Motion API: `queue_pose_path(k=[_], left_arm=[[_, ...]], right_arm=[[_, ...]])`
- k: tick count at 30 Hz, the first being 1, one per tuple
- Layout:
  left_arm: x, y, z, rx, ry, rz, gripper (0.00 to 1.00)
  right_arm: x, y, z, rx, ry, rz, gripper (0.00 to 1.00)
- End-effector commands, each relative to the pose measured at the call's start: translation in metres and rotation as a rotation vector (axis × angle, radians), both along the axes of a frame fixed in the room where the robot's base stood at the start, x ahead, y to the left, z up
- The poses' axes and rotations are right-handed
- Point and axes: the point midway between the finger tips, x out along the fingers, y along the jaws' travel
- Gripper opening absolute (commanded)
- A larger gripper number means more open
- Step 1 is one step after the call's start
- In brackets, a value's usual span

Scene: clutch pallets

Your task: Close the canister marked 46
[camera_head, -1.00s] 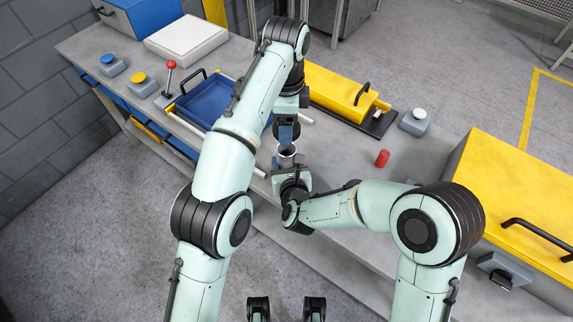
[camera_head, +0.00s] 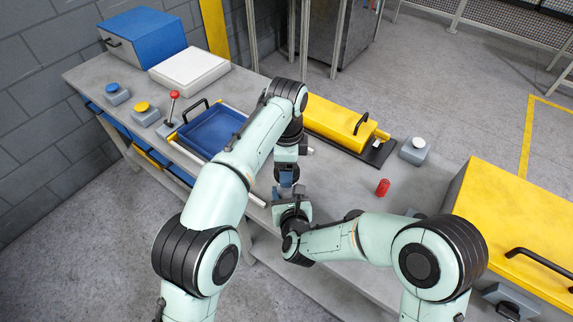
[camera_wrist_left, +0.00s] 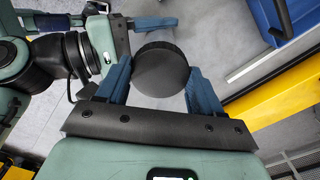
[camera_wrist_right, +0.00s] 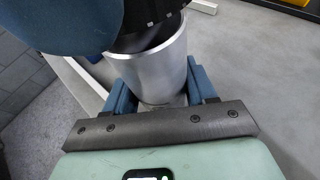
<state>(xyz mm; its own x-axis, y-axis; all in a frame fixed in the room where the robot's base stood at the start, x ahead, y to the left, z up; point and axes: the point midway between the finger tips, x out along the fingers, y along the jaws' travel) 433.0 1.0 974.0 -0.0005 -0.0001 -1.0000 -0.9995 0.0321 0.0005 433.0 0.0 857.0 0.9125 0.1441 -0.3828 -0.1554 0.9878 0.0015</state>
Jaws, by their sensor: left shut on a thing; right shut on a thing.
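My left gripper (camera_wrist_left: 160,76) is shut on a round black lid (camera_wrist_left: 162,66), gripped by its sides. My right gripper (camera_wrist_right: 160,92) is shut on a silver metal canister (camera_wrist_right: 150,72), one blue finger on each side. In the right wrist view the lid (camera_wrist_right: 150,36) is at the canister's mouth, partly inside the rim or just over it; I cannot tell if it is seated. A left finger hides part of it. In the head view the left gripper (camera_head: 287,180) is directly above the right one (camera_head: 291,205). No number shows on the canister.
A red cylinder (camera_head: 382,187) stands on the grey bench (camera_head: 345,190) to the right. A yellow box (camera_head: 335,122) and a grey button box (camera_head: 414,151) are behind. A blue tray (camera_head: 210,132) and a red-knobbed lever (camera_head: 174,97) are to the left.

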Motion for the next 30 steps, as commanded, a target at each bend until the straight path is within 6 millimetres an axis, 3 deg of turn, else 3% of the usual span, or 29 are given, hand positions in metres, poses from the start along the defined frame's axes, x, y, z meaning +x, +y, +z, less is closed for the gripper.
queue_pose_path(k=[15, 30], left_arm=[[0.000, 0.000, -0.017, 0.000, 0.001, -0.001, 0.37], [0.000, 0.000, -0.018, 0.000, 0.000, -0.001, 0.37]], right_arm=[[0.000, 0.000, 0.001, 0.000, -0.002, 0.000, 0.01], [0.000, 0.000, 0.001, 0.000, -0.002, 0.000, 0.01]])
